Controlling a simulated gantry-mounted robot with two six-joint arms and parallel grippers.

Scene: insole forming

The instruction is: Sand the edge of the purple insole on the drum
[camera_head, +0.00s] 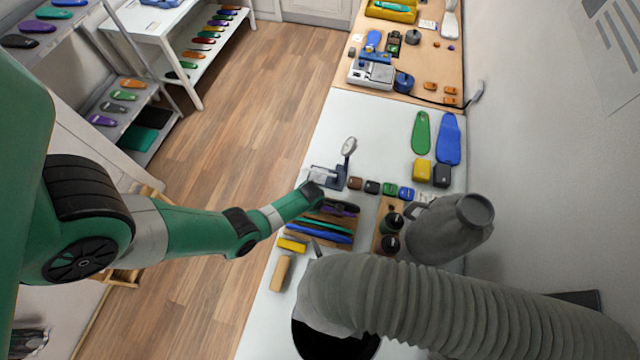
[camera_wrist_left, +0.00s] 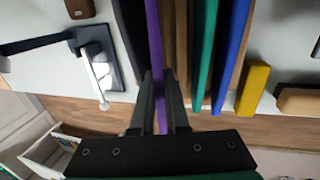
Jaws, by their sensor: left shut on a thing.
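The purple insole (camera_wrist_left: 153,35) stands on edge in a wooden rack (camera_wrist_left: 181,30), seen as a thin strip in the left wrist view. My left gripper (camera_wrist_left: 158,88) is shut on its near end, with one finger on each side. In the head view the left arm reaches over the rack, and its wrist hides part of it. A dark insole stands left of the purple one; a teal insole (camera_wrist_left: 204,50) and a blue insole (camera_wrist_left: 231,50) stand to its right. I cannot make out the sanding drum. My right gripper is not in view.
A gauge on a stand (camera_head: 347,150) is just beyond the rack. A large ribbed grey hose (camera_head: 430,300) and a grey jug (camera_head: 450,228) crowd the right. The white tabletop (camera_head: 375,125) is clear farther back.

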